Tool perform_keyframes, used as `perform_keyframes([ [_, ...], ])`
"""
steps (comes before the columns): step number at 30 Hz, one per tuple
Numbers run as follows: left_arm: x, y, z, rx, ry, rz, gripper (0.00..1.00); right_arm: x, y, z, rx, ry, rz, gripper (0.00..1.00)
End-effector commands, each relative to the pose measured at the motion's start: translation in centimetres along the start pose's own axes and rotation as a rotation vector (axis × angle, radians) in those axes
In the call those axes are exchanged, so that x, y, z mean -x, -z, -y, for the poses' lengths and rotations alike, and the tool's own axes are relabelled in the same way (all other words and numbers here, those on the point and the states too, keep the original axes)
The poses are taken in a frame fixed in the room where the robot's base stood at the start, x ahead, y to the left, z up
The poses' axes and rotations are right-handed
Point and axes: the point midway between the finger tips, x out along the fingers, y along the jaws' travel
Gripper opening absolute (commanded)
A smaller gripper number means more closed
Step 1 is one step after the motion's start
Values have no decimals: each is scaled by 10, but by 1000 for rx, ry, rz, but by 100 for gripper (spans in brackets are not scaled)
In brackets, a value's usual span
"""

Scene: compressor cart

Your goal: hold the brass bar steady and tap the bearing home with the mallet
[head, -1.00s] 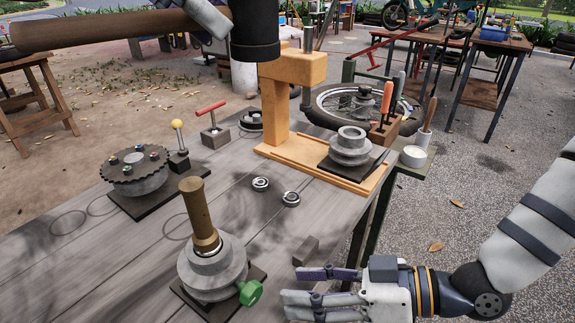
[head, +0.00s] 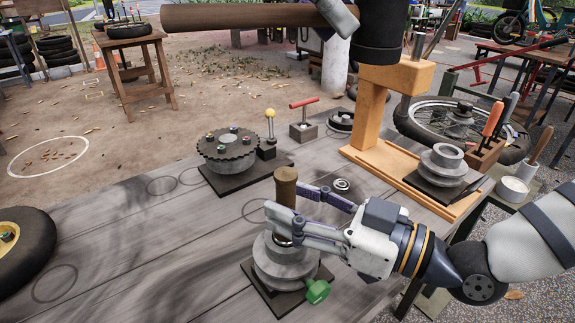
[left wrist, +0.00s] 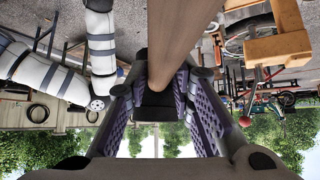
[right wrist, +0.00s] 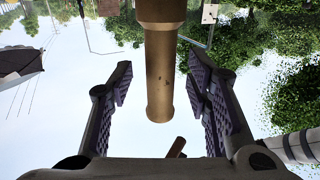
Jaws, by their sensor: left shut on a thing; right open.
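The brass bar (head: 286,188) stands upright in the grey stepped housing (head: 284,265), which sits on a dark plate with a green knob (head: 317,291). The bearing under the bar is mostly hidden. My right gripper (head: 312,213) is open around the bar, one finger on either side. In the right wrist view the bar (right wrist: 160,75) hangs between the open fingers with gaps on both sides. My left gripper (head: 338,12) is shut on the handle of the mallet (head: 240,17), high above the bench. The black mallet head (head: 381,35) is up and right of the bar.
A wooden press stand (head: 372,115) with a grey stepped part (head: 443,165) stands at the back right. A toothed disc fixture (head: 229,150) and a yellow-knobbed lever (head: 270,115) are behind the bar. A loose bearing (head: 341,185) lies behind my right gripper.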

Motion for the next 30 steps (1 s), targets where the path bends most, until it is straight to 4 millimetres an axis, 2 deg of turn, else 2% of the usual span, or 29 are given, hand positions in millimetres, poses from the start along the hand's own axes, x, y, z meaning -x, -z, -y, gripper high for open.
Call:
perform_keyframes([
  [4, 1, 1, 0, -1, 2, -3, 0, -14, 1, 0, 0, 0, -1, 45],
  [12, 1, 1, 0, -1, 2, -3, 0, -17, 1, 0, -1, -1, -1, 45],
  [13, 1, 1, 0, -1, 2, -3, 0, -17, 1, 0, -1, -1, -1, 42],
  [18, 1, 1, 0, -1, 2, -3, 0, -17, 1, 0, -1, -1, -1, 4],
  [19, 1, 1, 0, -1, 2, -3, 0, -17, 1, 0, -1, -1, -1, 0],
  [28, 1, 1, 0, -1, 2, -3, 0, -17, 1, 0, -1, -1, -1, 0],
  [30, 2, -5, 0, 4, -5, -4, 0, -17, 1, 0, -1, -1, -1, 0],
])
